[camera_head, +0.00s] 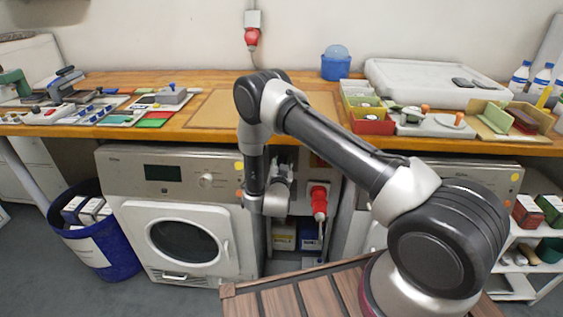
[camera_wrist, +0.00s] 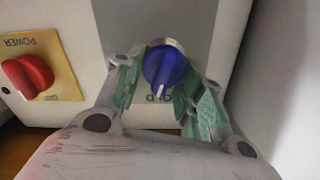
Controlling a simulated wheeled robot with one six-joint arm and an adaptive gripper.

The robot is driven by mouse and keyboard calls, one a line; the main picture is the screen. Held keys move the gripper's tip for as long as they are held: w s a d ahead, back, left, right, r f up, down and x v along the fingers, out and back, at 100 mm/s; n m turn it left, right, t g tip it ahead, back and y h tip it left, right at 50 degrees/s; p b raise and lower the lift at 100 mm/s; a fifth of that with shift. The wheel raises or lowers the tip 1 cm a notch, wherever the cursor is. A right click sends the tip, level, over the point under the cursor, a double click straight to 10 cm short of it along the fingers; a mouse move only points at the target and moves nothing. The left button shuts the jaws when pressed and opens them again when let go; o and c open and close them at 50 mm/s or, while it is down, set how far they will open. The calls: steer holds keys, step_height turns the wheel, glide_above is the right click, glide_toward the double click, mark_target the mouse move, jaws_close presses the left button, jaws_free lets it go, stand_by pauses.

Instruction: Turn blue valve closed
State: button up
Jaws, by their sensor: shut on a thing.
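The blue valve (camera_wrist: 163,66) is a round blue knob with a white pointer line, on a pale panel in the wrist view. The line points toward the bottom of the picture. Dark lettering below the knob is partly covered. My gripper (camera_wrist: 160,82) has its green-padded fingers on either side of the knob and is shut on it. In the head view my wrist (camera_head: 278,196) reaches into the gap under the workbench, between the two machines. The blue valve and my fingertips cannot be made out there.
A red knob (camera_wrist: 27,76) on a yellow POWER plate sits left of the valve in the wrist view. In the head view a red plug (camera_head: 319,201) juts out right of my wrist. The workbench edge (camera_head: 205,136) runs above, and a washing machine (camera_head: 125,180) stands left.

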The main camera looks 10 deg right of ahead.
steer(key=m, duration=0.3)
steer(key=shift+s+d+f+m, duration=0.1)
steer(key=shift+d+m, duration=0.1)
steer(key=shift+m, duration=0.2)
steer(key=m, duration=0.3)
steer(key=shift+d+f+m, duration=0.1)
steer(key=shift+f+m, duration=0.05)
steer(key=shift+m, duration=0.15)
steer(key=shift+s+d+f+m, duration=0.1)
steer(key=shift+f+m, duration=0.1)
steer(key=shift+m, duration=1.6)
steer(key=shift+d+f+m, duration=0.1)
steer(key=shift+f+m, duration=0.1)
steer(key=shift+m, duration=1.6)
steer(key=o, duration=0.9)
steer(key=shift+a, duration=0.1)
steer(key=v, duration=1.2)
